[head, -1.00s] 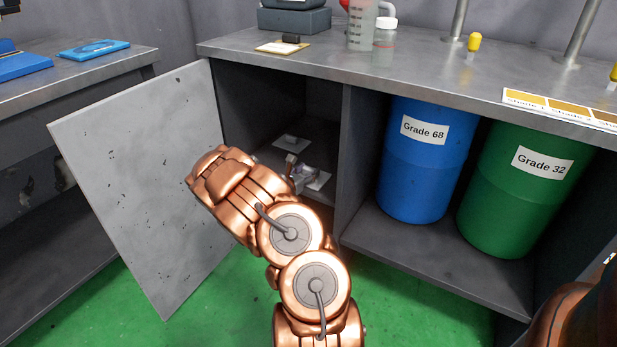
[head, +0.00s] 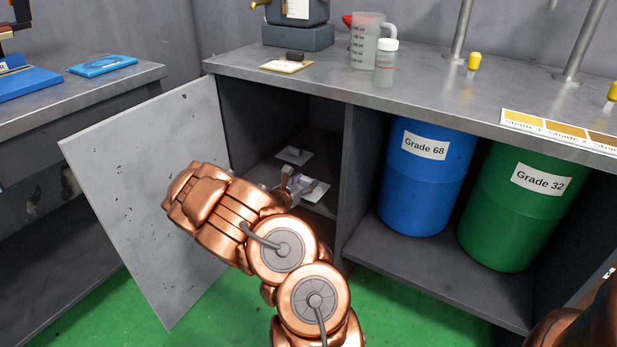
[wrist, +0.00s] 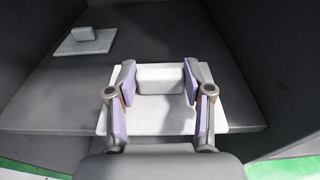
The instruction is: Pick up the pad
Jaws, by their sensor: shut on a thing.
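A white square pad with a pale block on top (wrist: 152,119) is inside the open cabinet. In the head view the pad (head: 319,192) shows partly behind my gripper (head: 299,187). In the wrist view my gripper (wrist: 160,68) is shut on the block, with one purple-lined finger on each side of it. The plate lies level below the fingers. I cannot tell whether it touches the shelf. A second, similar pad (wrist: 85,41) lies apart, farther back to the left on the shelf, and shows in the head view (head: 294,156).
The cabinet door (head: 145,200) stands open at left. A divider (head: 354,180) is right of the pad, with blue (head: 428,190) and green (head: 515,225) drums beyond it. The worktop (head: 440,95) overhangs the shelf. Another plate with a dark block (head: 287,66) lies on top.

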